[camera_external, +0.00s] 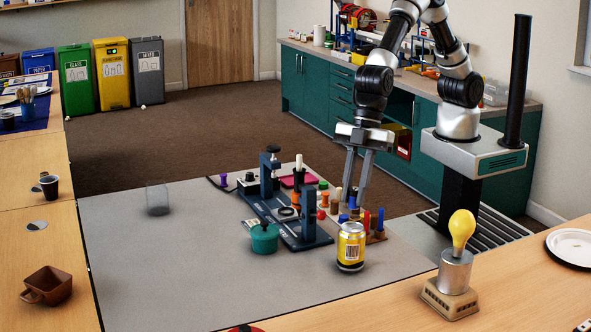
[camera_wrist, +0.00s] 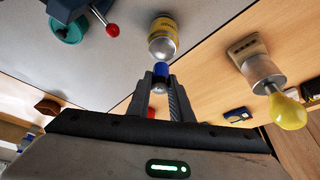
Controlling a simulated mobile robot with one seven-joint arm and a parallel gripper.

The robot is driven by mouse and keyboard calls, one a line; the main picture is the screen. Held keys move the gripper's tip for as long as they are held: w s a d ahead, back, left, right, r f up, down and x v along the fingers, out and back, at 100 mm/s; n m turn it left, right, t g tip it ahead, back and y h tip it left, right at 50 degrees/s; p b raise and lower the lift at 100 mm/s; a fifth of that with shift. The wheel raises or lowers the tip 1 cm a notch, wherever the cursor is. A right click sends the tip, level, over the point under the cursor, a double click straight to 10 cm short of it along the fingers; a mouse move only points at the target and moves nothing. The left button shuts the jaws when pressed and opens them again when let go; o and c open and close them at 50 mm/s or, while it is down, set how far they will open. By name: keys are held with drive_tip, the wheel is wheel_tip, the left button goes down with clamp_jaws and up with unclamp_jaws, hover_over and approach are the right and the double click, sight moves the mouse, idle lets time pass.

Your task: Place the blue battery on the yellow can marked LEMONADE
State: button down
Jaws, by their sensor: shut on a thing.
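The yellow can (camera_external: 351,247) stands upright on the grey mat near its front right edge; its marking is too small to read. It also shows in the wrist view (camera_wrist: 162,34), its silver end facing the camera. My gripper (camera_external: 355,203) points down, its fingertips just above and behind the can in the external view. In the wrist view my gripper (camera_wrist: 161,86) is shut on the blue battery (camera_wrist: 161,70). The battery's far end appears close to the can's silver end; I cannot tell whether they touch. In the external view the battery is hard to tell from other blue things.
A teal pot (camera_external: 264,239) and a blue clamp frame (camera_external: 300,232) stand left of the can. Pegs and coloured pieces crowd behind it. A yellow bulb (camera_external: 462,230) on a metal holder stands on the wooden table at right. The mat's left part is mostly clear.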

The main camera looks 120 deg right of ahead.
sight(353, 208)
drive_tip(key=shift+f+b, duration=0.3)
drive_tip(key=shift+f, duration=2.05)
drive_tip(key=shift+f, duration=0.15)
drive_tip(key=c, duration=1.6)
unclamp_jaws()
